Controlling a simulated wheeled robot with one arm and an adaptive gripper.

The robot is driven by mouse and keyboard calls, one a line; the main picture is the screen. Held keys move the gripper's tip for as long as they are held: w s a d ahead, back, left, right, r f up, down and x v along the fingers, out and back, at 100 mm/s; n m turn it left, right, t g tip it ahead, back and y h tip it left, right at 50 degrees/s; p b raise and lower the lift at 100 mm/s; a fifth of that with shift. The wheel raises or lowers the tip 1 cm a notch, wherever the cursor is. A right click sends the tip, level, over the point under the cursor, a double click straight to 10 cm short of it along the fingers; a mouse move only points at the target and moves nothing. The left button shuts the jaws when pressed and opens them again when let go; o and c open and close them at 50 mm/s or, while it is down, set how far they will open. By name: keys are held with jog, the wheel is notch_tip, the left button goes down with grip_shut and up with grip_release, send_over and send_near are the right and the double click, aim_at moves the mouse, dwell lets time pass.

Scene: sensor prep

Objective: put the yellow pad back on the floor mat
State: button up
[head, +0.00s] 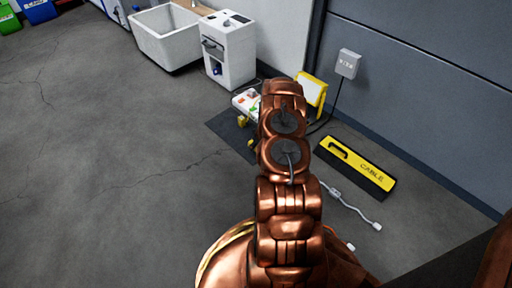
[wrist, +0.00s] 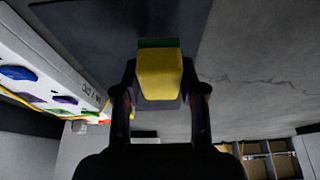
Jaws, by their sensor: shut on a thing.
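The yellow pad (wrist: 160,76) has a green layer (wrist: 158,43) along its far side. My gripper (wrist: 161,88) is shut on it, one finger at each side. The dark floor mat (wrist: 90,35) lies beyond the pad in the wrist view, and the pad overlaps its edge in the picture. I cannot tell the gap between pad and mat. In the head view the mat (head: 228,124) is partly hidden by my arm, and my gripper is mostly hidden too.
A white board with coloured shapes (head: 247,102) stands by the mat, also at left in the wrist view (wrist: 50,75). Open floor (head: 110,150) is left.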

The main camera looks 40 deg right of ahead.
jog(key=shift+w+d+f, duration=0.2)
jog(key=shift+w+d, duration=0.5)
jog(key=shift+f+b, duration=1.1)
jog(key=shift+f, duration=0.5)
jog(key=shift+f, duration=0.15)
jog(key=o, duration=1)
